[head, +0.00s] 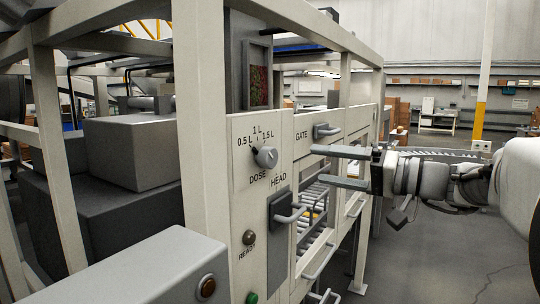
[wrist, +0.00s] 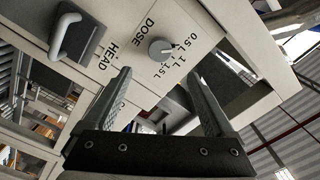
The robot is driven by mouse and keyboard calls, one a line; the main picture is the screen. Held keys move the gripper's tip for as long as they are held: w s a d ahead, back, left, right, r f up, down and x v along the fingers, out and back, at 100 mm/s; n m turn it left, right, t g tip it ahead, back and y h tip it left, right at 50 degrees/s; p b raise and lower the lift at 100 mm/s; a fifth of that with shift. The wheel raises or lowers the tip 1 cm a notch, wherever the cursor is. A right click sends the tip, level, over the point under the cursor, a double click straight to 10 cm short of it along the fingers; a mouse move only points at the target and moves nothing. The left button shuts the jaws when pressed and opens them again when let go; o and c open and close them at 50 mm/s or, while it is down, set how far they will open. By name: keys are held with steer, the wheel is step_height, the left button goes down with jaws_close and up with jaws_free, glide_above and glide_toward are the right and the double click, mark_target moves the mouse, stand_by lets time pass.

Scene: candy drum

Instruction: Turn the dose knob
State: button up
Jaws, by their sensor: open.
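The dose knob (head: 265,157) is a round grey knob on the pale machine panel, with marks 0.5 L, 1 L and 1.5 L around it and the word DOSE below. The knob also shows in the wrist view (wrist: 161,50), beyond my fingertips. My gripper (head: 320,166) is open and empty, to the right of the knob and apart from it. In the wrist view the two fingers (wrist: 158,76) are spread, with the knob roughly ahead of the gap.
The HEAD handle (head: 288,214) sticks out below the knob, and the GATE handle (head: 327,131) is to its upper right. A READY lamp (head: 249,237) and a green button (head: 252,298) are lower down. The floor (head: 430,240) under my arm is clear.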

mark_target(273, 158)
steer(key=p+x, duration=0.2)
steer(key=x, duration=1)
steer(key=shift+a, duration=0.25)
steer(key=c, duration=1.4)
